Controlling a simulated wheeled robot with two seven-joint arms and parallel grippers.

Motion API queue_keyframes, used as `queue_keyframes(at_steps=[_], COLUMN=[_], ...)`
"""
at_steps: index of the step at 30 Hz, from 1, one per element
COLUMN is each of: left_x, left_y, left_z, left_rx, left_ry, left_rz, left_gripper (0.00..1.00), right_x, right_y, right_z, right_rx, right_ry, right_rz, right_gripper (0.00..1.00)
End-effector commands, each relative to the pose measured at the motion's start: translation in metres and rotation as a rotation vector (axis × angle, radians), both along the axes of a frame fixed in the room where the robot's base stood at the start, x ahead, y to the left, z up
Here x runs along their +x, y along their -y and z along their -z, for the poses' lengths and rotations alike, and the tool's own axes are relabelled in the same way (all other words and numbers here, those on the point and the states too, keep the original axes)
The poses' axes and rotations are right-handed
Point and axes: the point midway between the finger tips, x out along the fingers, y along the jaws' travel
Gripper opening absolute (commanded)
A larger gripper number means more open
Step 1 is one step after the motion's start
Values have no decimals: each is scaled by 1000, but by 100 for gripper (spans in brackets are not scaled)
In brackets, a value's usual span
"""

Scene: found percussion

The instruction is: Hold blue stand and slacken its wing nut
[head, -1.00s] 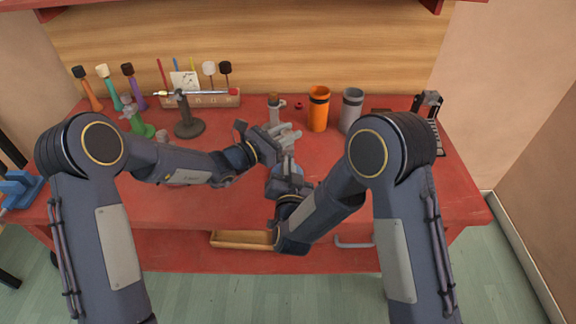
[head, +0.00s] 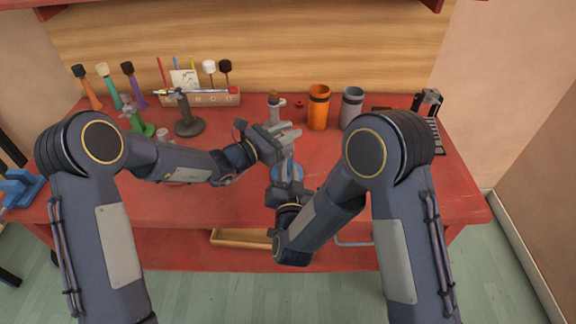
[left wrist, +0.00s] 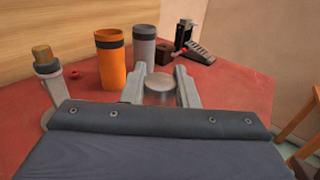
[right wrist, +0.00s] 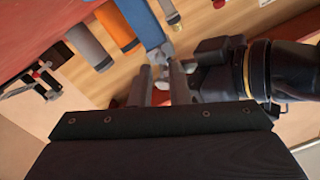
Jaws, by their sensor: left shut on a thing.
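The blue stand (head: 290,171) is at the middle of the bench, between my two grippers. Its blue post (right wrist: 141,18) shows in the right wrist view, with a small blue-grey part, perhaps the wing nut (right wrist: 165,50), near the fingertips. My left gripper (head: 291,136) is shut on the stand; a round silver top (left wrist: 160,84) shows between its fingers in the left wrist view. My right gripper (head: 283,176) is in front of and below the left one. Its fingers (right wrist: 162,72) stand apart beside the post. Contact with the nut cannot be told.
An orange cup (head: 318,110) and a grey cup (head: 351,108) stand behind to the right. A grey stand with a cork-coloured top (head: 274,108) is close behind my left gripper. A dark stand (head: 188,122) and a green stand (head: 137,122) are at left.

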Motion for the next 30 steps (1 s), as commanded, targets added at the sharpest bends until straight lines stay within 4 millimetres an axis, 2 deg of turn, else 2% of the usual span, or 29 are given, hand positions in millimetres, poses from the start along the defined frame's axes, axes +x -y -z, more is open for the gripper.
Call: queue_keyframes(at_steps=[6,12,18,28,29,30], left_x=[0,0,0,0,0,0], left_y=[0,0,0,0,0,0], left_z=[0,0,0,0,0,0], left_rx=[0,0,0,0,0,0], left_ry=[0,0,0,0,0,0], left_rz=[0,0,0,0,0,0], left_gripper=[0,0,0,0,28,33], right_x=[-49,-82,-94,-94,-94,-94], right_y=[0,2,3,3,3,3], right_z=[0,1,1,0,0,0], right_rx=[-1,1,0,1,1,1], right_ry=[-3,-4,-2,-2,-2,-2], right_rz=[-6,-4,-2,-1,-1,-1], right_gripper=[16,16,16,16,16,16])
